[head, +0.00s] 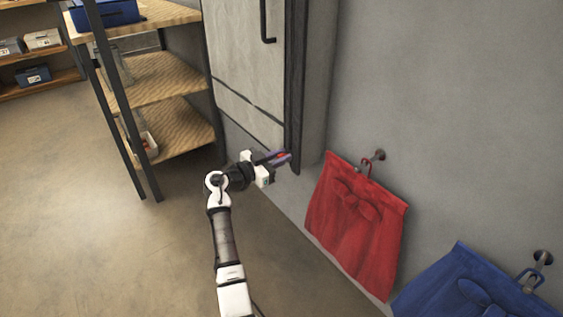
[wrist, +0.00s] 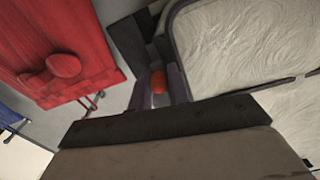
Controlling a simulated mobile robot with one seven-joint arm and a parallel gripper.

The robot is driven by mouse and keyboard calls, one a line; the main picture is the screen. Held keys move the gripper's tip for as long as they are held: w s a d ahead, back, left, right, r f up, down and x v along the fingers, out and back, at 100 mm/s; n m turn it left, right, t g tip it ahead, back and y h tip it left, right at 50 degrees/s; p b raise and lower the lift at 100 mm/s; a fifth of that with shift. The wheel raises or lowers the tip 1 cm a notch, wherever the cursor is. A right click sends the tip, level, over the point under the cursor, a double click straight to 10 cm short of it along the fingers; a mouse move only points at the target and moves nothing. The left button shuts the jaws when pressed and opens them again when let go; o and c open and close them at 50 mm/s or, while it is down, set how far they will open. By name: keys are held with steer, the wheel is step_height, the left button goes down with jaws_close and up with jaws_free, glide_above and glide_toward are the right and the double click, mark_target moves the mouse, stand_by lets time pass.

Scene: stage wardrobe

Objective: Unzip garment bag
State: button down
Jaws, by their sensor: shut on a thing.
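A tall pale panel with a wrinkled surface and dark trim (head: 245,70) stands against the wall; it looks like the garment bag. It also shows in the wrist view (wrist: 245,45), at the right. My gripper (head: 284,157) is at the lower right edge of this panel. In the wrist view my gripper (wrist: 158,88) is shut on a small red piece (wrist: 158,81), which looks like a zip pull. The red piece also shows in the head view (head: 282,155). How it joins the dark edge strip is hidden by the fingers.
A red cloth bag (head: 352,220) hangs on a wall hook just right of my gripper. A blue cloth bag (head: 455,285) hangs farther right. A wooden shelf rack (head: 160,85) stands to the left. The floor (head: 80,240) at the left is clear.

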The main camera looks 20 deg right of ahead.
steer(key=shift+s+f+b, duration=0.1)
steer(key=shift+f+b, duration=0.3)
steer(key=shift+f, duration=0.3)
steer(key=c, duration=1.3)
jaws_free()
steer(key=shift+c, duration=0.2)
steer(key=shift+a, duration=0.1)
